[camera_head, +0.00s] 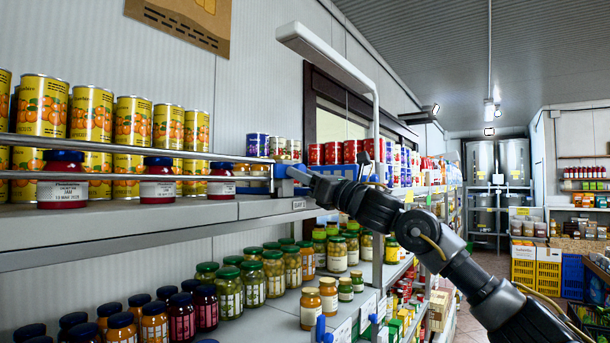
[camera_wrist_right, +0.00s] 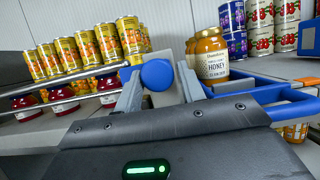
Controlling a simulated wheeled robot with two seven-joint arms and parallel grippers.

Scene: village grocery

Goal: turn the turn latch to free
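The turn latch's round blue knob (camera_wrist_right: 157,75) stands at the end of the metal rails in front of the shelf's jars. In the head view the blue latch (camera_head: 280,171) shows at the rail's right end, partly covered by my gripper. My right gripper (camera_head: 298,173) reaches it from the right. In the right wrist view the two grey fingers of my right gripper (camera_wrist_right: 160,88) stand apart, one on each side of the knob. I cannot tell whether they touch it. My left gripper is not in view.
Metal rails (camera_head: 140,151) run across jam jars and yellow cans (camera_head: 92,113) on the upper shelf. A honey jar (camera_wrist_right: 211,55) stands close to the right finger, behind blue rails (camera_wrist_right: 265,93). Lidded jars (camera_head: 228,290) fill the shelf below. The aisle lies at the right.

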